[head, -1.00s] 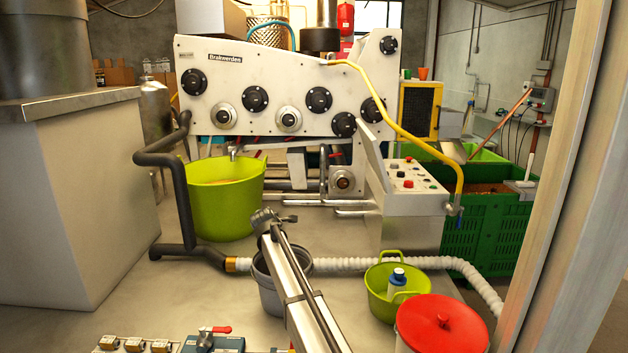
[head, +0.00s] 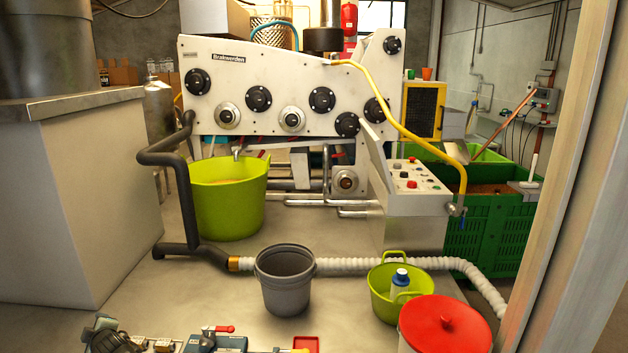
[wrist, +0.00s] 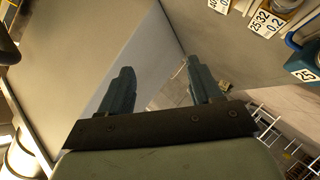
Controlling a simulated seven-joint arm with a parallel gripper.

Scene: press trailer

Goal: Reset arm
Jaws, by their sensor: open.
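My gripper (wrist: 159,70) shows in the wrist view, with its two dark fingers apart and nothing between them. Past the fingertips are plain grey surfaces meeting at a corner. In the head view a dark rounded part, which looks like part of my arm, sits at the lower left over the near row of fittings. I cannot make out the fingers in the head view.
A grey bucket (head: 285,284) stands mid-floor, beside a white hose (head: 345,266). A green tub (head: 383,308) and a red-lidded bin (head: 445,322) stand at right. A blue valve (head: 218,343) is at the front edge. Labelled parts (wrist: 263,22) show at the wrist view's upper right.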

